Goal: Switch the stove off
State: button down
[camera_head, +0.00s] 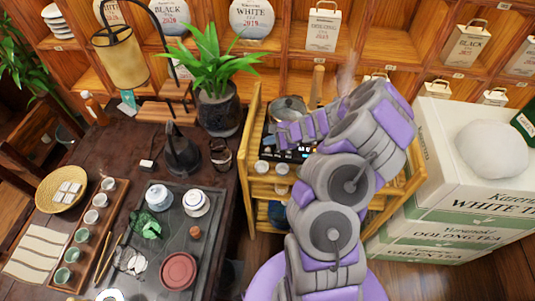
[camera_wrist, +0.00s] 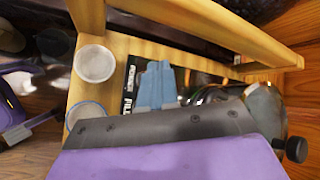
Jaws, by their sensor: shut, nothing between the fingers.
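The stove (camera_head: 300,154) is a dark unit with a lit front panel on a wooden shelf stand. In the wrist view its black panel (camera_wrist: 128,88) with white lettering shows beside my fingers. A metal pot (camera_head: 290,106) sits on the stove, partly behind my arm. It also shows in the wrist view (camera_wrist: 266,108), largely behind my gripper's body. My gripper (camera_wrist: 157,72) is shut and empty, its two blue-grey fingers together over the stove panel. Whether they touch the panel I cannot tell. The stove's control is hidden or too small to make out.
Small white cups (camera_head: 262,167) stand on the stand's front ledge. The wooden stand frame (camera_head: 248,160) rises at the stove's left. A dark tea table (camera_head: 110,165) with a potted plant (camera_head: 218,105) lies left. Stacked white boxes (camera_head: 440,140) stand right.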

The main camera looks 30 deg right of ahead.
jog(key=shift+f+b, duration=0.35)
jog(key=shift+f, duration=0.65)
dwell(1.2)
jog(key=shift+f, duration=0.35)
jog(key=shift+f+b, duration=0.25)
jog(key=shift+b, duration=0.1)
dwell(0.4)
jog(key=shift+r, duration=0.15)
jog(key=shift+r+p, duration=0.55)
jog(key=shift+p, duration=0.05)
jog(key=shift+r, duration=0.1)
